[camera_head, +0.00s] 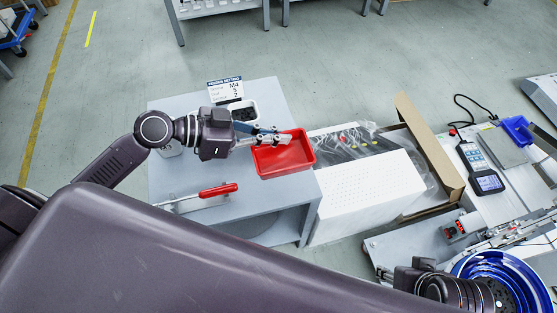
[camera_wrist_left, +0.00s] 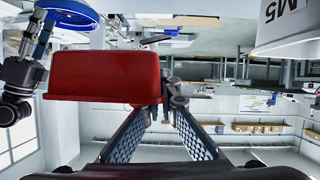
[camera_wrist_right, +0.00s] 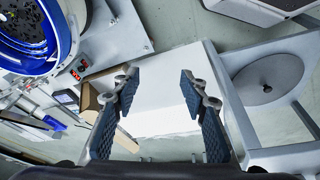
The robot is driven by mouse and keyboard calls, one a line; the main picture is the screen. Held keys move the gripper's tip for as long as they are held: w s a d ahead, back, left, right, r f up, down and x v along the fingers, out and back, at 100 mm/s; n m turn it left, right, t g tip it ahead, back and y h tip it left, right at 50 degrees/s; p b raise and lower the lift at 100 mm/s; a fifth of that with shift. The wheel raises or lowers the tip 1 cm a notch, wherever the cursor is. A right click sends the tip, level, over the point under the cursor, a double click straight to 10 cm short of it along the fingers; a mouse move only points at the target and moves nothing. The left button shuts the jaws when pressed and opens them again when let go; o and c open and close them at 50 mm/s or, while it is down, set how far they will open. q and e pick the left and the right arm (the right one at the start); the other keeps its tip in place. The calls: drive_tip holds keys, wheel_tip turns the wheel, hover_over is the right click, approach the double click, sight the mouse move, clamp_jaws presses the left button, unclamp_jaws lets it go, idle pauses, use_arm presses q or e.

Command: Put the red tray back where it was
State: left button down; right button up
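The red tray (camera_head: 285,158) is at the right edge of the grey table, empty as far as I see. My left gripper (camera_head: 276,138) is at the tray's upper-left side in the head view. In the left wrist view the red tray (camera_wrist_left: 105,75) fills the left centre, and my left gripper (camera_wrist_left: 165,100) has its fingers closed in on its edge, one finger partly hidden behind it. I cannot tell whether the tray touches the table. My right gripper (camera_wrist_right: 158,85) is open and empty, above a white surface; its fingertips are hidden in the head view.
A white perforated box (camera_head: 365,185) and an open carton (camera_head: 430,150) stand to the right. A blue bowl feeder (camera_head: 515,275) is near my right arm.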

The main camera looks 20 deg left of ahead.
sight(278, 149)
use_arm(q)
wheel_tip(278, 149, down, 5)
drive_tip(key=shift+f+b, duration=0.1)
drive_tip(key=shift+b, duration=0.4)
wheel_tip(278, 149, down, 4)
drive_tip(key=shift+r+b, duration=0.2)
drive_tip(key=shift+b, duration=0.3)
use_arm(e)
drive_tip(key=w+a+r+t, duration=0.2)
drive_tip(key=w+r+t, duration=0.1)
drive_tip(key=w, duration=0.3)
drive_tip(key=w+a+r+t+y, duration=0.1)
drive_tip(key=w+a+r+t, duration=0.1)
drive_tip(key=w, duration=0.5)
drive_tip(key=shift+r+t+y, duration=0.3)
drive_tip(key=shift+r+t, duration=0.3)
drive_tip(key=shift+t, duration=0.2)
drive_tip(key=shift+w+a, duration=0.1)
drive_tip(key=shift+w, duration=0.05)
use_arm(q)
drive_tip(key=shift+f, duration=0.1)
drive_tip(key=c, duration=2.6)
unclamp_jaws()
drive_tip(key=shift+c, duration=0.2)
drive_tip(key=o, duration=0.5)
drive_tip(key=shift+c, duration=0.2)
use_arm(e)
drive_tip(key=shift+w+a+r+t, duration=0.2)
drive_tip(key=shift+w+r+t, duration=0.2)
drive_tip(key=shift+w+r, duration=0.1)
